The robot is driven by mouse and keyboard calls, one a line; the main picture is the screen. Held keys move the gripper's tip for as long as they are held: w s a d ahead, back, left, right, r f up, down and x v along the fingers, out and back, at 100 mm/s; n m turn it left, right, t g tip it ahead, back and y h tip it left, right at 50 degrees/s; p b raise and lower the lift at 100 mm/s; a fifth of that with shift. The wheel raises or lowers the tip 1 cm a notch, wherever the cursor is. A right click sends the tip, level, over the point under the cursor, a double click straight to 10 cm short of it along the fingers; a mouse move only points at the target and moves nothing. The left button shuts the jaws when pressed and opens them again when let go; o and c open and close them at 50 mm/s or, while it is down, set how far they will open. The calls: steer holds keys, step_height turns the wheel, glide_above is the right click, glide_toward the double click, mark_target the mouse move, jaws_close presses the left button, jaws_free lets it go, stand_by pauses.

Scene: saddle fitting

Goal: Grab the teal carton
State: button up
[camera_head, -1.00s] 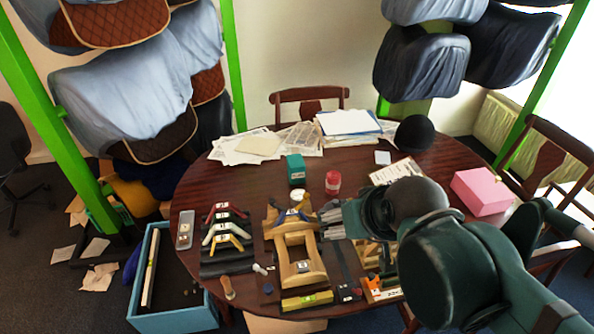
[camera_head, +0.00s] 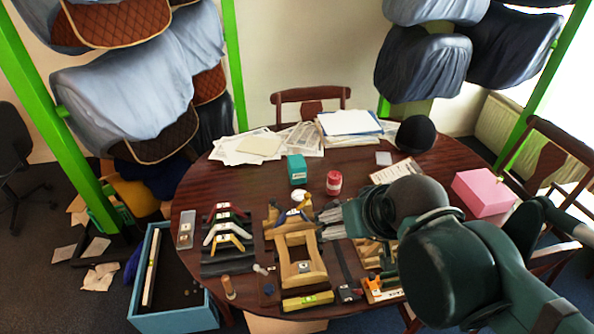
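The teal carton (camera_head: 297,169) stands upright on the dark wooden table, behind the wooden stand and left of the red-and-white tin. My gripper (camera_head: 326,221) points left from the right side of the table, over the wooden stand's right edge. It is in front of the carton and to its right, apart from it. Its grey fingers are small and seen from the side, so whether they are open or shut is unclear. No held object shows.
A red tin (camera_head: 333,183) stands close to the carton's right. A wooden stand (camera_head: 296,262), coloured angled pieces (camera_head: 225,228) and a yellow level (camera_head: 307,301) fill the front. Papers (camera_head: 243,147) lie behind. A pink box (camera_head: 484,191) sits at right. Bare table lies left of the carton.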

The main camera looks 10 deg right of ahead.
steer(key=w+r+n+g+h, duration=0.1)
steer(key=w+r+n, duration=0.2)
steer(key=w, duration=0.5)
steer(key=w+r+n+g, duration=0.1)
steer(key=w+r+n, duration=0.1)
steer(key=w, duration=0.6)
steer(key=n+g+h, duration=0.2)
steer(key=n+g, duration=0.1)
steer(key=n, duration=0.6)
glide_above(297, 161)
steer(key=s+d, duration=0.1)
steer(key=s, duration=1)
step_height(297, 161, down, 13)
steer(key=w+f+n, duration=0.1)
steer(key=w+f, duration=0.2)
steer(key=f, duration=0.2)
steer(key=w+a+f+n+g+h, duration=0.1)
steer(key=w+f, duration=0.3)
steer(key=f, duration=0.1)
steer(key=w+f+n+p, duration=0.1)
steer(key=w+f, duration=0.2)
steer(key=f, duration=0.3)
steer(key=shift+w+a+f+n+g, duration=0.1)
steer(key=shift+w+a+n+g, duration=0.1)
steer(key=shift+w+n+g, duration=0.15)
steer(key=shift+w+f+h, duration=0.2)
steer(key=shift+f+h, duration=0.1)
steer(key=shift+f, duration=0.45)
steer(key=shift+f, duration=0.1)
steer(key=shift+x, duration=1.2)
